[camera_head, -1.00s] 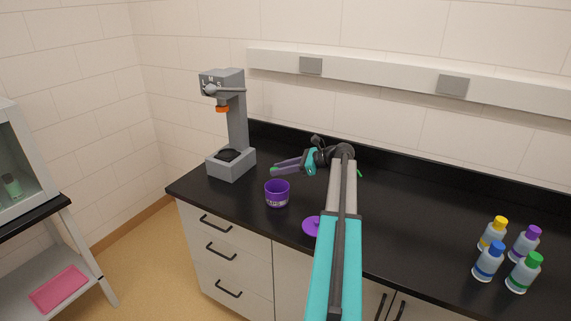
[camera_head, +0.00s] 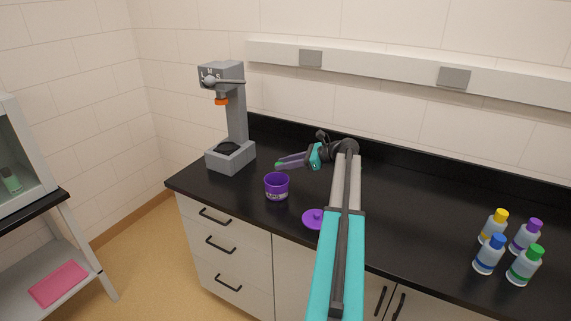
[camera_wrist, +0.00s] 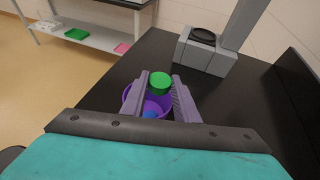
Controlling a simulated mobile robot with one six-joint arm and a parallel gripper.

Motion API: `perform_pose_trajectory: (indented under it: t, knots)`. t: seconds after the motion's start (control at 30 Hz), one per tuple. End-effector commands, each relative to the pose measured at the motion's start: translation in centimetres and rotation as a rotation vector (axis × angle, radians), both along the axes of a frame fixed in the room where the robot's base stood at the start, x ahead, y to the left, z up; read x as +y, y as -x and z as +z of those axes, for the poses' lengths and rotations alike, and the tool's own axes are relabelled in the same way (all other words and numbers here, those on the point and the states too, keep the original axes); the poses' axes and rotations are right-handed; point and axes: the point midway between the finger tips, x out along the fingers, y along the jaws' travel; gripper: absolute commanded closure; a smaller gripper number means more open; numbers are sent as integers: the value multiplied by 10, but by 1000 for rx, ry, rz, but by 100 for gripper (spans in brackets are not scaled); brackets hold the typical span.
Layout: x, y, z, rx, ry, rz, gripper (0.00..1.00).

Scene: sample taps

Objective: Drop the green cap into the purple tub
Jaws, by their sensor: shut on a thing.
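My gripper (camera_head: 280,165) is over the far rim of the purple tub (camera_head: 277,188) on the black bench. The wrist view shows the green cap (camera_wrist: 160,83) held at the tips of my gripper (camera_wrist: 161,88). The purple tub (camera_wrist: 128,103) lies beneath the cap and fingers in that view, partly hidden by them. Something blue (camera_wrist: 152,110) shows inside the tub. In the head view the green cap (camera_head: 278,164) is a small green spot at the fingertips.
A purple lid (camera_head: 313,218) lies right of the tub, partly behind my arm. A grey press-like stand (camera_head: 232,155) is behind left. Several capped bottles (camera_head: 508,250) stand at the right. The bench between my arm and the bottles is clear.

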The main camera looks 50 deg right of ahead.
Motion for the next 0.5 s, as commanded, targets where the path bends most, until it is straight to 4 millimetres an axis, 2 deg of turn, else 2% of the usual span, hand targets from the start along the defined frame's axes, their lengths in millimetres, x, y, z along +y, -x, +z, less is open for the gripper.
perform_pose_trajectory:
  t: [0.03,0.2,0.5]
  knots:
    - [0,0,-8,0,0,0,93]
    - [0,0,-23,0,0,0,93]
    - [0,0,-39,0,0,0,93]
